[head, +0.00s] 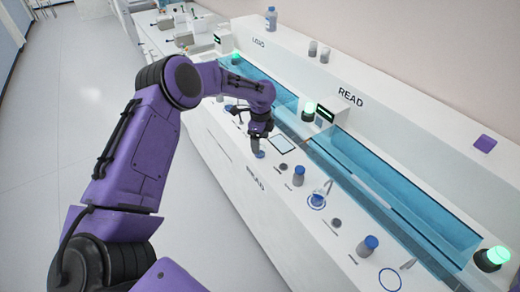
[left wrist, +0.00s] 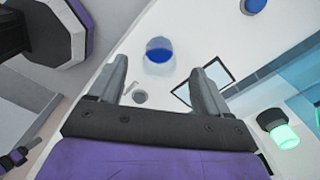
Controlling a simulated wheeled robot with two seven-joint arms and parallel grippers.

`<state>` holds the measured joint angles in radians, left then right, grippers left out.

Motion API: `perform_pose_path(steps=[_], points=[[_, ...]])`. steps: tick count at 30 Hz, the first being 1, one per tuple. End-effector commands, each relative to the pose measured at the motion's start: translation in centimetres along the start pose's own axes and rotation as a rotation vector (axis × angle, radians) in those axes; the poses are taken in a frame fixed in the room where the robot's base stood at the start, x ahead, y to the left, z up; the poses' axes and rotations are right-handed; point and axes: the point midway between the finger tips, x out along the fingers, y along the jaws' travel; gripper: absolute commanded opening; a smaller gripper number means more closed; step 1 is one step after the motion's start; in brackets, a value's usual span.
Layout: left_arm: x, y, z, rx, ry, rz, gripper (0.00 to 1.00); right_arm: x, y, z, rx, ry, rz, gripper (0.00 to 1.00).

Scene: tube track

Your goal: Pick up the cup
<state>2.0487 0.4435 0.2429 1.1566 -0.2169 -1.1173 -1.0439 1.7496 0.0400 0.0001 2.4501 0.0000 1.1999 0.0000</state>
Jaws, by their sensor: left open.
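The cup (left wrist: 158,55) shows in the left wrist view as a small clear vessel with blue in it, on the white counter. In the head view only a bit of blue (head: 260,154) shows just below my gripper. My left gripper (left wrist: 165,75) is open, its two fingers pointing toward the cup. The cup appears centred in the gap, around or just beyond the fingertips; I cannot tell its exact depth. In the head view the left gripper (head: 257,144) hangs over the counter and hides part of this spot. My right gripper is not in view.
Several blue-capped bottles (head: 298,176) stand along the white counter (head: 235,165), with a clear flask (head: 319,199) on a blue ring. A dark-framed square (head: 282,144) lies beside the gripper. A blue glass-fronted channel (head: 390,190) with green lamps (head: 309,108) runs behind.

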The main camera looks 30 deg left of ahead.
Motion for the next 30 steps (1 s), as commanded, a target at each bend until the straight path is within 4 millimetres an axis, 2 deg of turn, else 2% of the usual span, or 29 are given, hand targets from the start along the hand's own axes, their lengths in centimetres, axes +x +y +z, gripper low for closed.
perform_pose_path(steps=[2, 6, 13, 14, 19, 30], points=[[1.2, 0.2, -0.2, -0.001, 0.0, 0.005, 0.78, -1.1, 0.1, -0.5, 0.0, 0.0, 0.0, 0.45], [3.5, 0.2, -0.1, -0.004, -0.001, 0.001, 0.78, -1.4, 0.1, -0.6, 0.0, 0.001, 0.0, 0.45], [4.0, 0.2, 0.0, -0.005, 0.0, -0.001, 0.78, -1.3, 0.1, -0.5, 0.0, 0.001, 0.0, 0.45], [4.0, 0.2, 0.0, -0.005, 0.0, -0.001, 0.75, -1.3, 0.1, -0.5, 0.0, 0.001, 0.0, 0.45], [3.9, 0.2, 0.0, -0.006, 0.0, -0.001, 0.19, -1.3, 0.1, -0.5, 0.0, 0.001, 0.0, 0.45], [3.4, 0.1, 0.1, -0.006, 0.0, -0.002, 0.19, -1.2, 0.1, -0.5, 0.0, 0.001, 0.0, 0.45]])
